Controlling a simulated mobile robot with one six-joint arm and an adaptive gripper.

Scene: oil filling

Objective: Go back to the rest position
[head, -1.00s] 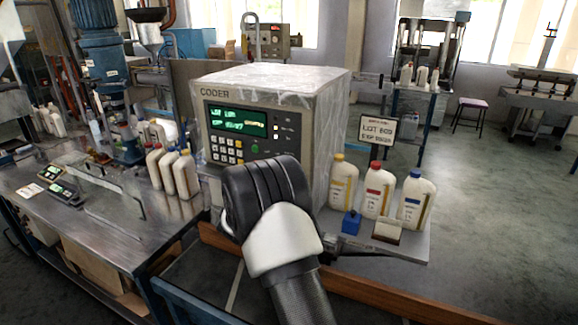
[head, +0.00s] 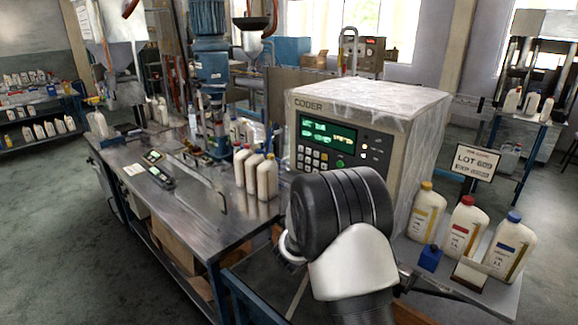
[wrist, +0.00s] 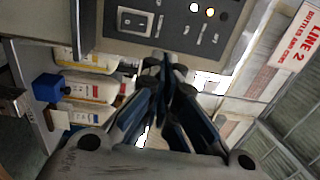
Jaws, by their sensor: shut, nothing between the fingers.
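My arm (head: 345,225) is raised in front of the coder machine (head: 368,100) in the head view and hides part of its front. The fingers are hidden behind the arm in that view. In the wrist view my gripper (wrist: 168,75) has its dark fingers together at the tips, with nothing held. The coder's panel (wrist: 165,25) shows beyond the fingertips there.
Three bottles with yellow, red and blue caps stand on a shelf (head: 455,270) at right, beside a blue block (head: 429,258) and a lot sign (head: 474,162). A steel bench (head: 205,212) with several bottles is at left. Open floor (head: 45,220) lies farther left.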

